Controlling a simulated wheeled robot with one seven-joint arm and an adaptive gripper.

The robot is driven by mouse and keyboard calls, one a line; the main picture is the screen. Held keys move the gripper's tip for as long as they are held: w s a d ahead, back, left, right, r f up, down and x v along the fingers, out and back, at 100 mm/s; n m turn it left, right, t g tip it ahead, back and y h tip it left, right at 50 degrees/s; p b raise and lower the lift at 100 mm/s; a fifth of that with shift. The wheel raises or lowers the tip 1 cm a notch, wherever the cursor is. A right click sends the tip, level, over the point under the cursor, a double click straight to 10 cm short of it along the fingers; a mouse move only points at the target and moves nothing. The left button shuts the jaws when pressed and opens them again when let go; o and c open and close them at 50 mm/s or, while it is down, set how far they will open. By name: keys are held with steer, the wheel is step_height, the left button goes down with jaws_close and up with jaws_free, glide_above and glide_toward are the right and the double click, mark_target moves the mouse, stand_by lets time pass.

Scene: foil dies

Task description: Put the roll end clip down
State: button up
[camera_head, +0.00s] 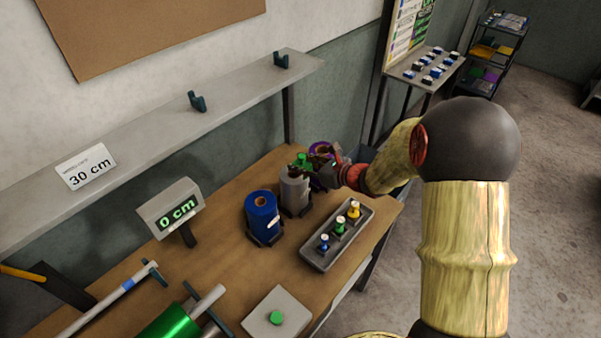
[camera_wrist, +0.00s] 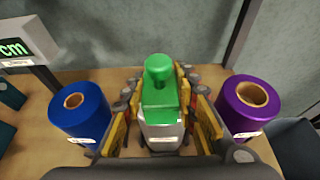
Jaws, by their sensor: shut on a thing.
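My gripper (camera_head: 318,168) is shut on a green clip (camera_wrist: 160,97) with a rounded knob on top. In the wrist view the clip sits between the two yellow-padded fingers. It is over the silver roll (camera_head: 294,192), whose lower front shows below the clip in the wrist view (camera_wrist: 161,130). The clip's green also shows in the head view (camera_head: 302,160), partly hidden by the fingers. I cannot tell whether the clip touches the roll's top.
A blue roll (camera_head: 262,215) stands left of the silver roll, and a purple roll (camera_wrist: 251,98) stands right. A grey tray (camera_head: 318,259) with three knobbed pieces lies in front.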

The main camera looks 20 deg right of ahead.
mark_target(301, 178)
step_height(301, 178, down, 4)
steer(key=shift+w+r+b, duration=0.15)
steer(key=shift+r+b, duration=0.1)
steer(key=shift+b, duration=0.15)
